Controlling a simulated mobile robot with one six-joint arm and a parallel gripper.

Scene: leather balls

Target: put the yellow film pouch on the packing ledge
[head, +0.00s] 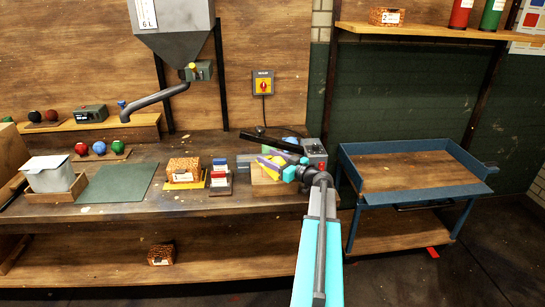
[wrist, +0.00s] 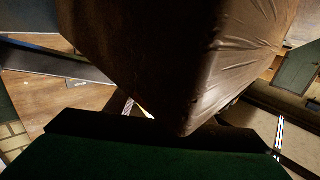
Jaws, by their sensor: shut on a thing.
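In the wrist view a large, wrinkled, film-like surface (wrist: 185,60) fills the upper middle, dark brown in shadow. A raised wooden ledge (head: 80,133) runs along the back left of the bench; no label marks it as the packing ledge.
On the bench are an orange patterned box (head: 184,168), small red and blue items (head: 220,170), a green mat (head: 118,183) and coloured balls (head: 99,148). A hopper spout (head: 155,103) hangs above. A blue-framed cart (head: 415,172) at right has an empty top.

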